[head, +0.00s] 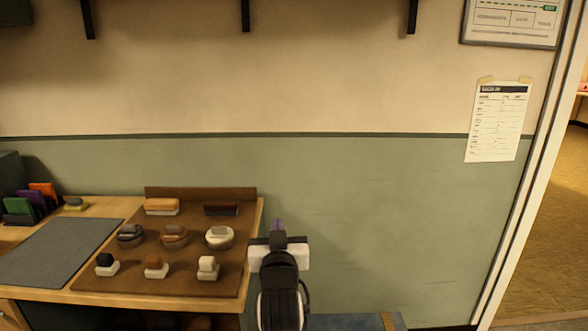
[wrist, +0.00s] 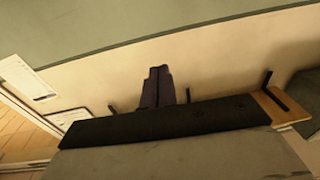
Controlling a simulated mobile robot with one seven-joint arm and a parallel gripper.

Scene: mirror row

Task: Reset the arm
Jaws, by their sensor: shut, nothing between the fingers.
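My arm rises at the lower middle of the head view, just right of the workbench (head: 55,291). My gripper (head: 278,226) is at its upper end, in front of the green lower wall, apart from the bench and its objects. In the wrist view, the dark purple fingers of my gripper (wrist: 158,76) are together and empty, against the cream wall. The wrist view is turned nearly upside down, with the green wall part at the top.
A brown mat (head: 100,282) on the bench holds several brushes and round tins left of my arm. A grey mat (head: 60,252) lies farther left. A posted sheet (head: 497,122) hangs beside the doorway at right. The wall right of my arm is clear.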

